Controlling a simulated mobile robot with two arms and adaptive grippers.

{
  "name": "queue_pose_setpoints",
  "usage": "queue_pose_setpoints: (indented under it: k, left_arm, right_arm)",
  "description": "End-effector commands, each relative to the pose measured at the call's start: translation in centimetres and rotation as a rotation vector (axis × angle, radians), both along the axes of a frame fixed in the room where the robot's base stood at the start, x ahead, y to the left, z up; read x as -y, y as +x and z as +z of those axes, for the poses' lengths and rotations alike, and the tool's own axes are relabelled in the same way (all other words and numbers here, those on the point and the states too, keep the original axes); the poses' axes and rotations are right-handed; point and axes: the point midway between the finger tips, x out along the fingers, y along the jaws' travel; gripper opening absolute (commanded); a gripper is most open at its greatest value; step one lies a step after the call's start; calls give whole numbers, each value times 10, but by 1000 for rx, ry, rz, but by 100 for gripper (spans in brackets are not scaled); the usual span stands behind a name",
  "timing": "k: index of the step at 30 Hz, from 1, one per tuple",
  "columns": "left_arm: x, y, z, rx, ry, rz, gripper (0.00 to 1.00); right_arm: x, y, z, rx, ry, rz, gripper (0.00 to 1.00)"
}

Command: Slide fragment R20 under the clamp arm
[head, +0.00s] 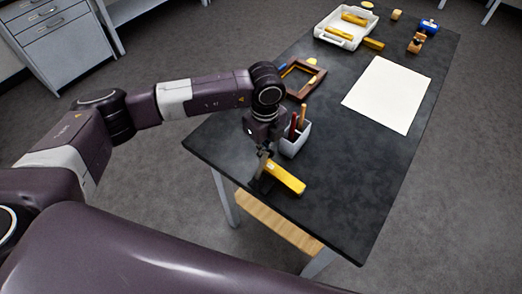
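My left gripper (264,172) points down at the near edge of the black table, at the left end of a yellow-gold bar (287,178). Its fingers are small and dark here; I cannot tell whether they are closed on the bar. Other gilt pieces lie at the far end: one on the table (374,44) and others in a white tray (330,28). No label is readable, so I cannot tell which is R20. A small blue item (429,26) and a wooden block-like item (416,43) stand at the far right; I cannot make out a clamp arm. My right gripper is not in view.
A grey cup (295,142) with red and tan handles stands close beside my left gripper. Behind it lies a brown wooden frame (304,79). A white sheet (388,94) covers the right middle of the black table (345,185). The near right tabletop is clear.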

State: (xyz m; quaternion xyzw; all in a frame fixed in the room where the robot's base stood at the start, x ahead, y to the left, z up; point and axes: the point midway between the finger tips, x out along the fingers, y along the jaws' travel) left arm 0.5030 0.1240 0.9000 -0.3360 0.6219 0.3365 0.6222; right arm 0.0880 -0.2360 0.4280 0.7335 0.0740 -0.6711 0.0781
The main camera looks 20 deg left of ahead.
Motion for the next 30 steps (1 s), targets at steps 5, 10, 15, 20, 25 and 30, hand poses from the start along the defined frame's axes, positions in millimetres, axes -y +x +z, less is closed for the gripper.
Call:
queue_pose_setpoints:
  k: [5,10,15,20,25,30]
  left_arm:
    - [-1,0,0,0,0,0,0]
    - [-14,10,-3,0,1,5,0]
    - [-44,32,1,3,-1,3,0]
    - [-40,30,42,6,-2,-3,0]
    - [-40,29,76,4,-1,-2,0]
    - [-40,29,95,1,0,-2,0]
  right_arm:
    - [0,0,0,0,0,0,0]
    - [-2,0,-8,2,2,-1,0]
    - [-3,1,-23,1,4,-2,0]
    - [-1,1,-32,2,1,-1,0]
    - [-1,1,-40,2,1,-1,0]
    - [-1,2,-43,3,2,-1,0]
